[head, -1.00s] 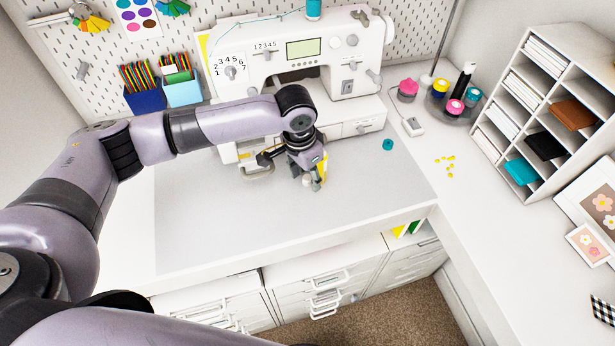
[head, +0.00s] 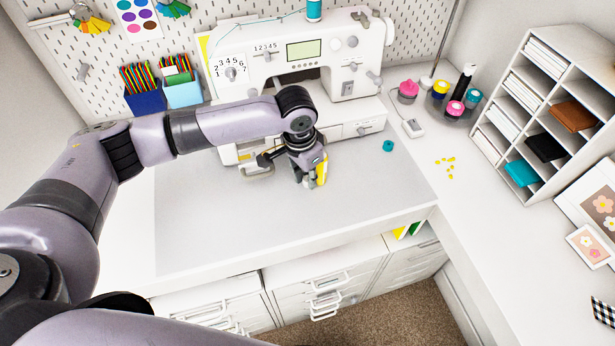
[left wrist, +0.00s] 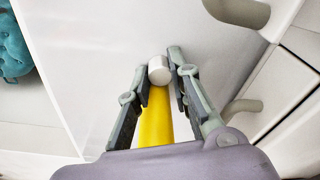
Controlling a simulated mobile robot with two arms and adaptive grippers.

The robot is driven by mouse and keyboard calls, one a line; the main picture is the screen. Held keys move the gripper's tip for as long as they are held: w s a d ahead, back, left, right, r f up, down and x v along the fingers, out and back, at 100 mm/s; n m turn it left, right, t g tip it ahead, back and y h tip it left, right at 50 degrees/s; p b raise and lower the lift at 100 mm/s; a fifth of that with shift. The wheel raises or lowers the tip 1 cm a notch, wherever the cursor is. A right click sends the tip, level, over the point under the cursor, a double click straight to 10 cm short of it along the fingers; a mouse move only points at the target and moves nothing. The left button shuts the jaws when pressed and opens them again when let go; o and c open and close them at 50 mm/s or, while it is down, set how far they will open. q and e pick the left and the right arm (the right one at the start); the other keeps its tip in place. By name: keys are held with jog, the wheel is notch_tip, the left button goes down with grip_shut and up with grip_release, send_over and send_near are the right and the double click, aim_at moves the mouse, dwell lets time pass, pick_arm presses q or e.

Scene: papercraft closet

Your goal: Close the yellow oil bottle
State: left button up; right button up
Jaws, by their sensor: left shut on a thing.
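The yellow oil bottle (head: 321,172) is partly visible at the right side of my left gripper (head: 309,181), just above or on the grey mat. It also shows as a yellow body (left wrist: 155,122) between the fingers in the left wrist view. A white cap (left wrist: 159,70) sits between the fingertips there, in line with the end of the yellow body. My left gripper is closed on this cap, with a fingertip at each side. I cannot tell whether cap and bottle touch. In the head view the cap is hidden. My right gripper is not in view.
The white sewing machine (head: 300,55) stands just behind the gripper. The grey mat (head: 230,215) is clear in front.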

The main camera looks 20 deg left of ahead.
pick_arm(q)
notch_tip(320, 180, up, 20)
jog(key=b, duration=0.3)
jog(key=shift+b, duration=0.3)
